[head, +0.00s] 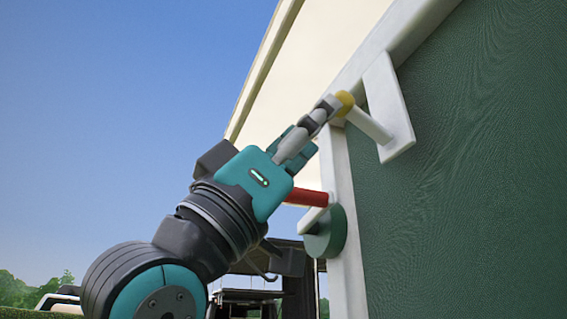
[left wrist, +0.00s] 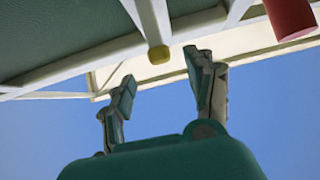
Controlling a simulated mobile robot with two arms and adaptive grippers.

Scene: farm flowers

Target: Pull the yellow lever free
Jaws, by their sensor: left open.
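The yellow lever is a white rod with a yellow tip (head: 345,103), set on a white plate on the frame of a green panel. In the left wrist view the yellow tip (left wrist: 159,54) appears just beyond the gap between my fingertips. My left gripper (head: 326,112) reaches up from the lower left, its fingertips close to the yellow tip. In the left wrist view my left gripper (left wrist: 162,72) is open with nothing between its fingers. Whether a finger touches the tip I cannot tell. My right gripper is not in view.
A red handle (head: 308,198) with a green disc (head: 326,235) sits below the yellow lever, close to my left wrist. The red handle also shows in the left wrist view (left wrist: 290,18). The green panel (head: 470,150) fills the right. Open sky lies left.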

